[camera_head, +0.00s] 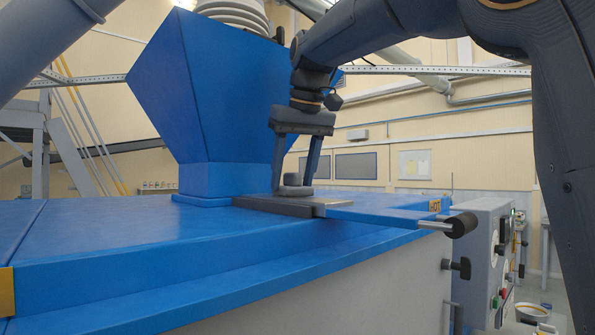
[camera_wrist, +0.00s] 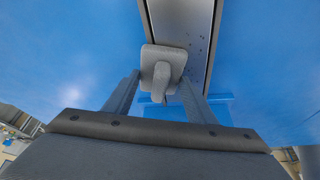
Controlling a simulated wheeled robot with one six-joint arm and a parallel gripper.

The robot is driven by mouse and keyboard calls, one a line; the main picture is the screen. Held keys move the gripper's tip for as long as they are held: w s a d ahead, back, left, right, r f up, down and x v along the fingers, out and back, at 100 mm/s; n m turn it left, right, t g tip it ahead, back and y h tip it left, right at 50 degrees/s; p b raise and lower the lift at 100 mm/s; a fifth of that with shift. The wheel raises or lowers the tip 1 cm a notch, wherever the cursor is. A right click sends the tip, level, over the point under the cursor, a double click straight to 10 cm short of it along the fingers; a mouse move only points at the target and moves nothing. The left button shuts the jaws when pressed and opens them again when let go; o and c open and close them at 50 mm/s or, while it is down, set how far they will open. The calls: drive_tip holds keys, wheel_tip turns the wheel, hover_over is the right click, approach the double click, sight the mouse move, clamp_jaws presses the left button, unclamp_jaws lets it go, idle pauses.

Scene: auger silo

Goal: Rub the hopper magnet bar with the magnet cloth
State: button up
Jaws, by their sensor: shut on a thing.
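The hopper magnet bar (camera_head: 280,206) is a long, flat grey bar lying on the blue top of the machine, in front of the blue hopper. In the wrist view the bar (camera_wrist: 205,25) runs up and down, with small dark specks on its face. The magnet cloth (camera_head: 293,191) is a grey pad with a raised grip. My gripper (camera_head: 292,184) points down and is shut on that grip. In the wrist view the cloth (camera_wrist: 149,61) overlaps the bar's left side. It appears to rest on the bar, but I cannot tell how firmly they touch.
The blue hopper (camera_head: 215,95) rises close behind the bar. A blue slide with a black-knobbed handle (camera_head: 462,224) sticks out to the right. A grey control box (camera_head: 490,260) stands at the right. The blue top (camera_head: 110,245) is clear at the left.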

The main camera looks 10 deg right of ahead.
drive_tip(key=shift+s+a+p, duration=0.15)
drive_tip(key=shift+s+a, duration=0.5)
drive_tip(key=shift+a, duration=0.35)
drive_tip(key=shift+s+a+p, duration=0.1)
drive_tip(key=shift+s+a, duration=0.55)
drive_tip(key=shift+a, duration=0.35)
drive_tip(key=shift+s+a+p, duration=0.15)
drive_tip(key=shift+s+a, duration=0.5)
drive_tip(key=shift+a, duration=0.35)
drive_tip(key=shift+w+a+f+p, duration=0.1)
drive_tip(key=shift+w+a+p, duration=0.45)
drive_tip(key=shift+w+p, duration=0.25)
drive_tip(key=shift+w+d+r+p, duration=0.1)
drive_tip(key=shift+w+d+p, duration=0.35)
drive_tip(key=shift+w+d, duration=0.4)
drive_tip(key=shift+w+d+r+p, duration=0.1)
drive_tip(key=shift+w+d+p, duration=0.45)
drive_tip(key=shift+d, duration=0.55)
drive_tip(key=shift+w+d+r+p, duration=0.1)
drive_tip(key=shift+w+d+p, duration=0.3)
drive_tip(key=shift+w+d, duration=0.45)
drive_tip(key=shift+s+d+f, duration=0.1)
drive_tip(key=shift+s+d, duration=0.05)
drive_tip(key=shift+r+p, duration=0.35)
drive_tip(key=shift+r, duration=2.7)
drive_tip(key=shift+r, duration=1.5)
